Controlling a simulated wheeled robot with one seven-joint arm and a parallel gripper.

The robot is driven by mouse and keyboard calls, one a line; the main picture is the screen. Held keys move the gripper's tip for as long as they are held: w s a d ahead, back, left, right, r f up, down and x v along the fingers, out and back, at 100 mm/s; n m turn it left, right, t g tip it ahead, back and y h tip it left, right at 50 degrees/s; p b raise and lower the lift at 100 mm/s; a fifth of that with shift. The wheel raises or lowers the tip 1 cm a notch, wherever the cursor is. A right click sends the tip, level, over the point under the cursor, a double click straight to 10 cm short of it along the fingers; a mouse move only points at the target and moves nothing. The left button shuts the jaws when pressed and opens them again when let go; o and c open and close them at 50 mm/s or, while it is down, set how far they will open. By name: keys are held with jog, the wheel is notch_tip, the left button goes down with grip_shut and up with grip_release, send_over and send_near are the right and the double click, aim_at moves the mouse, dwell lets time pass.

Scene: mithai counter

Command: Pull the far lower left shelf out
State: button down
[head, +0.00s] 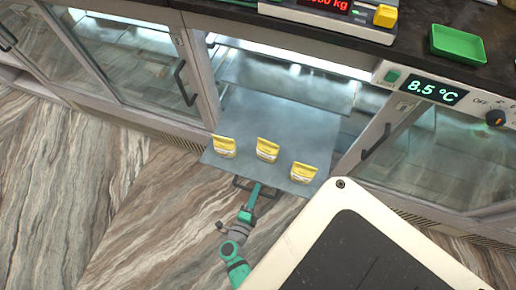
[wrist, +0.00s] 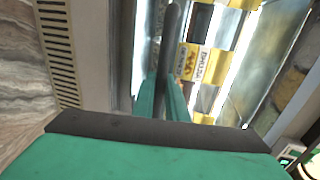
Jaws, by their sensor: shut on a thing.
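The grey shelf (head: 275,130) extends out of the open cabinet bay in the head view, its front edge over the floor. A dark handle (head: 240,185) is at its front edge; it also shows in the wrist view (wrist: 172,40). My gripper (head: 257,188) is shut on this handle, and its green fingers (wrist: 163,98) close around the bar in the wrist view. Three yellow packs stand on the shelf: a left one (head: 223,147), a middle one (head: 267,150) and a right one (head: 303,173).
An upper glass shelf (head: 290,85) is inside the bay. Closed glass doors (head: 120,55) stand to the left. A temperature display (head: 435,90), a scale (head: 325,10) and a green tray (head: 458,43) are at the counter. The wood-patterned floor (head: 90,200) is clear at left.

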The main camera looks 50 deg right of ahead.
jog(key=shift+s+a, duration=0.2)
jog(key=shift+a, duration=0.55)
jog(key=c, duration=1.8)
grip_release()
jog(key=shift+o, duration=0.2)
jog(key=v, duration=1)
jog(key=shift+s+a, duration=0.25)
jog(key=shift+a, duration=0.05)
